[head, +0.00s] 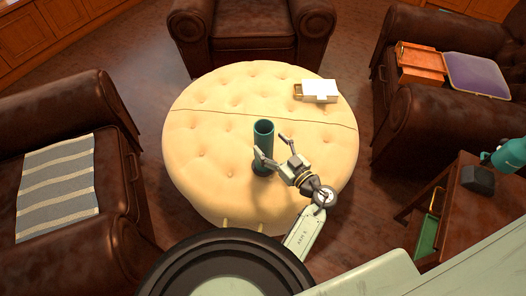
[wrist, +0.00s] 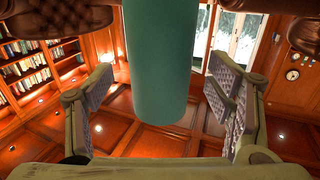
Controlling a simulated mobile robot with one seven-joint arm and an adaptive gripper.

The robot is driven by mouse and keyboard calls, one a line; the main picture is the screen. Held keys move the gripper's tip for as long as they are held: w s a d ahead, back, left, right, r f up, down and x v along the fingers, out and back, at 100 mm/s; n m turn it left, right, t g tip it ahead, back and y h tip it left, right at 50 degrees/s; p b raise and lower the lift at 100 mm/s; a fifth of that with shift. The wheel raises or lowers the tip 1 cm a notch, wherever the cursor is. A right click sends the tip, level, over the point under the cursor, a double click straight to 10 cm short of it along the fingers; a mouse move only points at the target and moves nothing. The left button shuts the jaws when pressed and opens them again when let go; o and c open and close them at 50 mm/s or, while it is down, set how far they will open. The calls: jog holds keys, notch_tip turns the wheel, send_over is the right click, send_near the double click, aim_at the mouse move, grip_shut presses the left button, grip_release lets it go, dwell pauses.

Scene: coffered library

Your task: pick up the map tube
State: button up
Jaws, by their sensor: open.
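The map tube (head: 264,146) is a dark green cylinder standing upright on the round cream tufted ottoman (head: 205,125). Its dark open top faces up. In the wrist view the tube (wrist: 160,65) is a large teal cylinder coming down from the top edge, with a rounded end. My gripper (head: 276,150) is open at the tube's right side, with one finger crossing in front of its lower part. In the wrist view my two fingers (wrist: 165,110) stand wide to either side of the tube, with gaps on both sides. I see no contact.
A white box (head: 320,88) lies at the ottoman's back right. A dark seam or cord crosses the ottoman behind the tube. Leather armchairs (head: 246,28) surround it. A wooden side table (head: 460,210) with a dark block and teal object stands at right. The ottoman's left side is clear.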

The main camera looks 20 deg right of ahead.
jog(key=x, duration=0.4)
jog(key=shift+w+p, duration=0.15)
jog(key=shift+p, duration=0.15)
jog(key=shift+c, duration=0.3)
grip_shut()
dwell(0.4)
